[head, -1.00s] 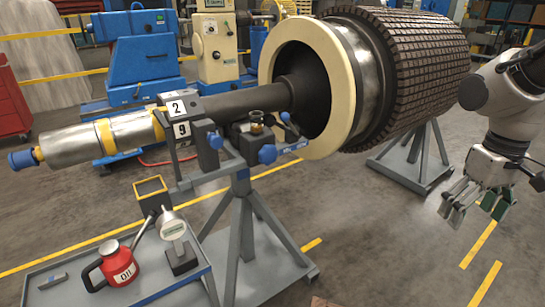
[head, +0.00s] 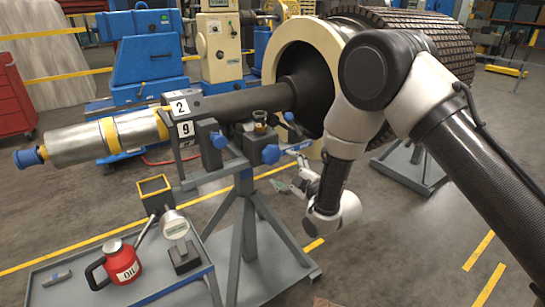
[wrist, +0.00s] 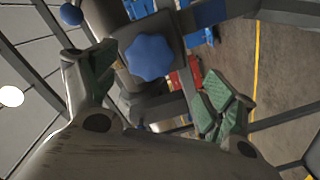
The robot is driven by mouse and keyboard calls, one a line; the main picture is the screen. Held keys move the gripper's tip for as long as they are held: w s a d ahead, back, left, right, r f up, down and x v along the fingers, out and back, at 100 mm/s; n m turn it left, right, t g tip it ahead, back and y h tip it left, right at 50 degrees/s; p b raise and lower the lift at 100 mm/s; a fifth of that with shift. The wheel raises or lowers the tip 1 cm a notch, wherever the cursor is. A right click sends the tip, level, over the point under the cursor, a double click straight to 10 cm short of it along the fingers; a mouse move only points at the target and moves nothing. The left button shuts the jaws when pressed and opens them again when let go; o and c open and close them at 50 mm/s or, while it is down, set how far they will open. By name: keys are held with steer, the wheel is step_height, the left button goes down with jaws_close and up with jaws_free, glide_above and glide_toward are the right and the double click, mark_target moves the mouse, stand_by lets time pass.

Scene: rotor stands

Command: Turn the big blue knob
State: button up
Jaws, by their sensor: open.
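The big blue knob (head: 271,154) is on the front of the rotor stand's clamp, beside the shaft. In the wrist view the lobed blue knob (wrist: 150,57) faces the camera, between my two finger pads and beyond them. My gripper (wrist: 163,72) is open, with green pads spread either side of the knob in the picture and nothing between them. In the head view my gripper (head: 303,181) is right of and below the knob, partly hidden by my own arm. I cannot tell whether any finger touches the knob.
A smaller blue knob (head: 219,140) is left of the big one. A blue ball (wrist: 71,14) shows in the wrist view. The grey stand (head: 245,210) is close to my gripper. A red oil can (head: 120,266) and a dial gauge (head: 180,245) stand on the tray.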

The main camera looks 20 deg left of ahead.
mark_target(273, 156)
steer(key=shift+n+y, duration=0.3)
steer(key=x, duration=0.2)
steer(key=r+x, duration=0.1)
steer(key=x, duration=0.4)
steer(key=shift+w+a+r, duration=0.15)
steer(key=shift+w+a, duration=0.1)
steer(key=shift+w, duration=0.1)
steer(key=c, duration=1)
